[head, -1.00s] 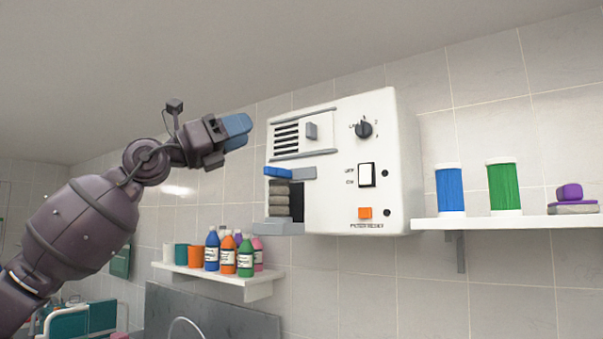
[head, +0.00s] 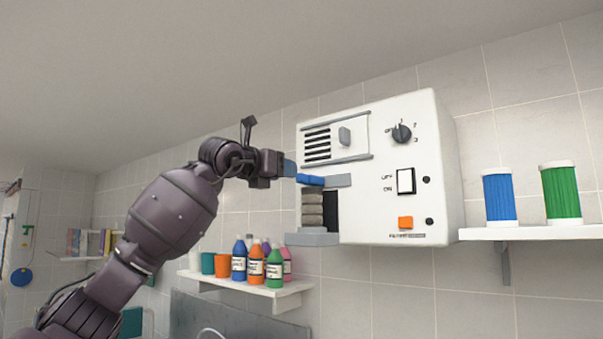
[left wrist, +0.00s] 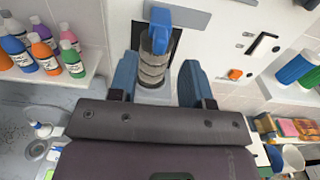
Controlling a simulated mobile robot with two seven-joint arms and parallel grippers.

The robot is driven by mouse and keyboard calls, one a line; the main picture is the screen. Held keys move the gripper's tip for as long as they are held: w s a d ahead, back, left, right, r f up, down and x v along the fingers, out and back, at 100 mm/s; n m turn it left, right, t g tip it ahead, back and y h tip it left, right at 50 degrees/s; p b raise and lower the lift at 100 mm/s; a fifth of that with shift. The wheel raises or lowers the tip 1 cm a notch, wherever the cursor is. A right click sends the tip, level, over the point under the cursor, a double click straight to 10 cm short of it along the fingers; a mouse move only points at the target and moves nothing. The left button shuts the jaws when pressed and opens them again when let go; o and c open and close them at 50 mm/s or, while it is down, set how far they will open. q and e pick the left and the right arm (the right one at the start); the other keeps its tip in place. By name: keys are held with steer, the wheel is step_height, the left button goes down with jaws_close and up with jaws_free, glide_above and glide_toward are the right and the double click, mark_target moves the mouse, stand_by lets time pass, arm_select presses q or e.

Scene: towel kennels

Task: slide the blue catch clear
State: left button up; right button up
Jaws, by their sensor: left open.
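The blue catch (head: 311,180) sits at the left end of a grey bar (head: 338,181) on the white wall unit (head: 385,150). It is just above an opening holding a stack of grey-brown rolled pieces (head: 312,208). My left gripper (head: 289,169) is right beside the catch's left end; whether they touch is not clear in the head view. The catch (left wrist: 165,18) shows beyond the fingertips, over the top of the stack. My right gripper is not in view.
The unit has a black dial (head: 401,133), a switch (head: 405,181) and an orange button (head: 405,222). A shelf of bottles (head: 262,291) is below left. A right shelf (head: 530,232) holds blue and green cylinders. The air left of the unit is clear above my arm.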

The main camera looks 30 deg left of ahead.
mark_target(301, 174)
arm_select(q)
steer(key=w, duration=0.2)
steer(key=w+p, duration=0.1)
steer(key=w, duration=0.3)
steer(key=shift+w+d+r+p, duration=0.15)
steer(key=shift+d+p, duration=0.15)
steer(key=shift+p, duration=0.1)
steer(key=shift+w+d, duration=0.1)
steer(key=shift+w, duration=0.4)
steer(key=shift+c, duration=0.4)
jaws_close()
